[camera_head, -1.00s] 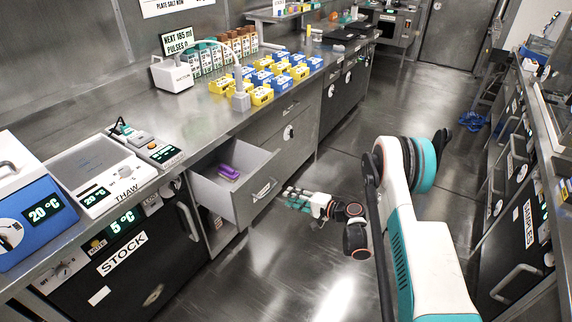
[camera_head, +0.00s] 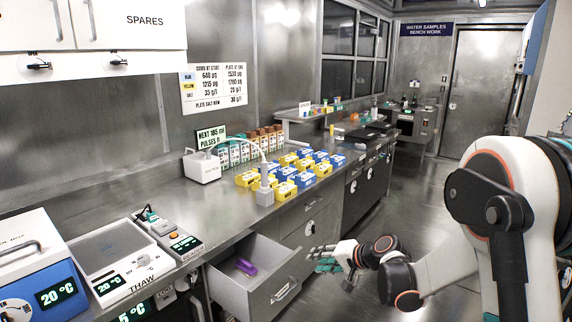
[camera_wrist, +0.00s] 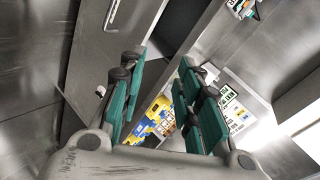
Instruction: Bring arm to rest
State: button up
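My arm (camera_head: 535,175) is stretched out from the right side of the head view, with its elbow raised. My gripper (camera_head: 318,258) is out over the aisle, just right of the open drawer's front. In the wrist view my gripper (camera_wrist: 160,72) has its teal fingers spread apart, with nothing held between them. The open drawer (camera_head: 284,292) sticks out below the bench and holds a purple object (camera_head: 245,267).
The long bench (camera_head: 225,215) carries yellow and blue boxes (camera_head: 285,189), a white dispenser (camera_head: 202,167) and a thaw plate (camera_head: 112,247). The aisle floor (camera_head: 345,300) is clear. A door (camera_head: 468,95) stands at the far end.

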jog(key=s+d+r+n+h, duration=0.1)
jog(key=s+d+r+h, duration=0.1)
jog(key=s+r, duration=0.45)
jog(key=s+d+r+n+g+h, duration=0.1)
jog(key=s+d+r+h, duration=0.15)
jog(key=s, duration=0.75)
jog(key=s+d+r+n+h, duration=0.1)
jog(key=s+r, duration=0.4)
jog(key=s, duration=0.4)
jog(key=s+d+f+n+h, duration=0.1)
jog(key=s+d, duration=0.3)
jog(key=s, duration=0.7)
jog(key=shift+f+n+h, duration=0.15)
jog(key=shift+n+h, duration=0.35)
jog(key=shift+h, duration=0.35)
jog(key=shift+a, duration=0.1)
